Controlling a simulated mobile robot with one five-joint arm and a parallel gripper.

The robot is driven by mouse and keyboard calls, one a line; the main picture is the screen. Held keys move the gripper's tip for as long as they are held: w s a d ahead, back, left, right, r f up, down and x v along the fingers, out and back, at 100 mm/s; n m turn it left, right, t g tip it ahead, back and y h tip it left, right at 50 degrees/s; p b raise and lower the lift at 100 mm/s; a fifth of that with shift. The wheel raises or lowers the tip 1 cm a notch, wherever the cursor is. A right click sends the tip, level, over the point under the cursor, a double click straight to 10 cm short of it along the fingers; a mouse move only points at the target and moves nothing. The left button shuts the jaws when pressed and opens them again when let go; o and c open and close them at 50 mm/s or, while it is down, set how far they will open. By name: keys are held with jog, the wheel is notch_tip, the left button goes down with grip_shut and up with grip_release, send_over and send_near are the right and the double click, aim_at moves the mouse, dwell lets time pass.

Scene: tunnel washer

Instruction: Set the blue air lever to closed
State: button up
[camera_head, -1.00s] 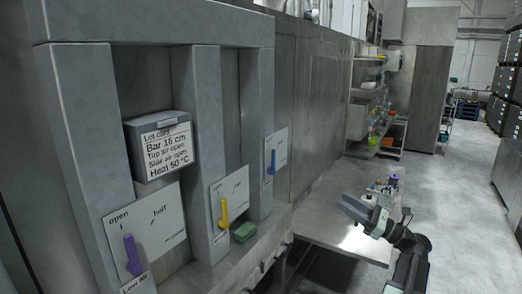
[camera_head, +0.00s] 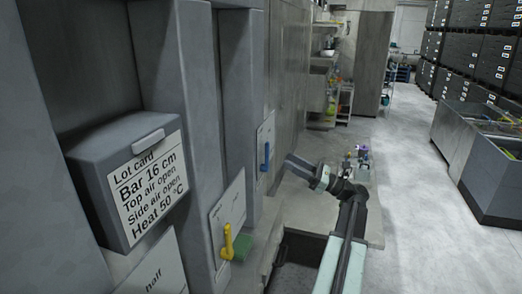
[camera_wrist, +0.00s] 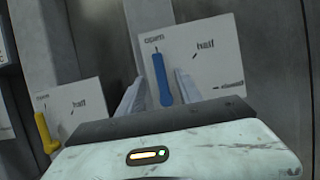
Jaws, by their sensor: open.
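The blue lever (camera_head: 265,157) is on a pale plate (camera_head: 267,140) on the machine wall, and it also shows in the wrist view (camera_wrist: 162,82). It stands nearly upright, its upper end close to the word "open" on the plate. "Half" is to its upper right and "closed" is at the lower right. My gripper (camera_head: 291,162) is open and empty, to the right of the lever in the head view. In the wrist view its two fingers (camera_wrist: 157,90) appear on either side of the lever. I cannot tell how far short of it they are.
A yellow lever (camera_head: 228,243) on its own plate is nearer me, with a green block (camera_head: 243,247) beside it. A grey lot card box (camera_head: 130,180) juts out at left. A metal table (camera_head: 365,222) lies below my arm.

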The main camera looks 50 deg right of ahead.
jog(key=p+x, duration=0.3)
jog(key=x, duration=0.5)
jog(key=shift+a, duration=0.15)
grip_shut()
jog(key=shift+f, duration=0.1)
dwell(0.9)
